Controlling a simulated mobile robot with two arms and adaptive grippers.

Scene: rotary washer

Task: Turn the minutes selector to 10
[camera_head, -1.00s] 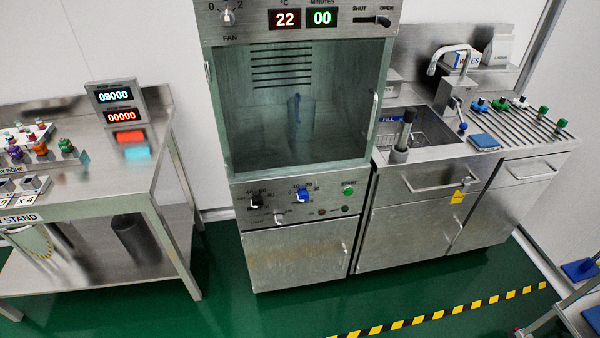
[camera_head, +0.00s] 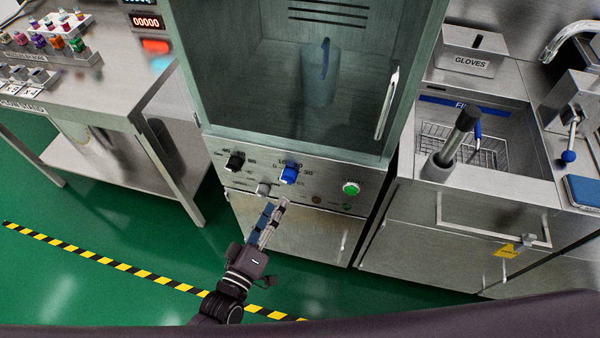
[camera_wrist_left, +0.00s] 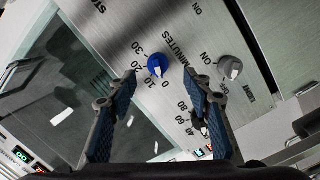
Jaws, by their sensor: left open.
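The minutes selector is a blue knob (camera_head: 289,174) on the washer's front panel (camera_head: 325,187). In the left wrist view the blue knob (camera_wrist_left: 157,65) has a white mark at its lower side, toward the 0 and 10 end of its scale; I cannot tell the exact number. My left gripper (camera_head: 277,206) is below and in front of the panel, apart from the knob. In the left wrist view its two fingers (camera_wrist_left: 160,85) are spread wide, with the knob seen between them and nothing held. My right gripper is not in view.
A black knob (camera_head: 235,161), a grey knob (camera_head: 263,189) and a green button (camera_head: 351,188) sit close around the blue knob. The glass door (camera_head: 290,75) is above the panel. A sink (camera_head: 480,140) stands at right, a steel table (camera_head: 110,105) at left.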

